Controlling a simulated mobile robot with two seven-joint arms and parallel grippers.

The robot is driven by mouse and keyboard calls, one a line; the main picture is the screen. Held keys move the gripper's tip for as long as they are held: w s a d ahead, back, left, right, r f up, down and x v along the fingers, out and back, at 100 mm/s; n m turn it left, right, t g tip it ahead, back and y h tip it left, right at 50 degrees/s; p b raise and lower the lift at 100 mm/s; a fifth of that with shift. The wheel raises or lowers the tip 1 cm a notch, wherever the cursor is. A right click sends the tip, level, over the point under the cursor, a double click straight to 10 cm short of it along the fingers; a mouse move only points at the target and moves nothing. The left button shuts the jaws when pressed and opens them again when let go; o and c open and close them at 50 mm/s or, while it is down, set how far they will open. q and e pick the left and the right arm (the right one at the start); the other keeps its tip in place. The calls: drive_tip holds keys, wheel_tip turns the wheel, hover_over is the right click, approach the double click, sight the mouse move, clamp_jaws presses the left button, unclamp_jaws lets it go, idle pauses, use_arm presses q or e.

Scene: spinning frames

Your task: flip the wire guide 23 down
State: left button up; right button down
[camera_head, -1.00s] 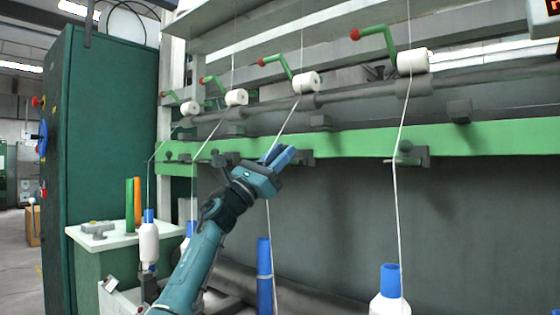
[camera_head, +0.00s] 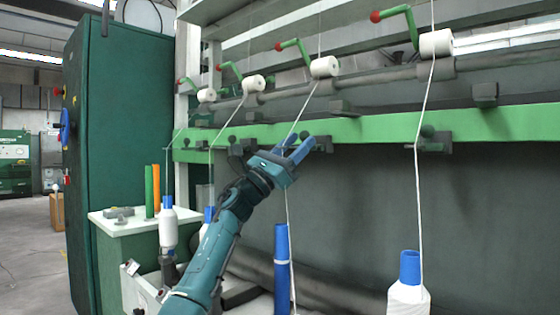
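Dark wire guides sit in a row along the green rail (camera_head: 490,123). No numbers are readable, so I cannot tell which is 23. One guide (camera_head: 322,144) is right at my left gripper (camera_head: 300,146), just right of its fingertips and partly behind them. Whether they touch is unclear. The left gripper is open, its two blue fingers apart and pointing up and right at the rail, near a white thread (camera_head: 298,122). Other guides (camera_head: 432,141) and (camera_head: 238,147) stand to the right and left. My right gripper is out of view.
White rollers (camera_head: 325,67) with green red-knobbed levers (camera_head: 294,45) run above the rail. Threads hang down to bobbins, including a blue-topped one (camera_head: 408,298) at lower right and a blue tube (camera_head: 282,265). A green cabinet (camera_head: 125,160) stands at left.

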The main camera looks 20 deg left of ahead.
use_arm(q)
drive_tip(key=v, duration=1.2)
drive_tip(key=shift+a+f+p, duration=0.15)
drive_tip(key=shift+f+p, duration=0.1)
drive_tip(key=shift+p, duration=0.1)
drive_tip(key=shift+s, duration=0.1)
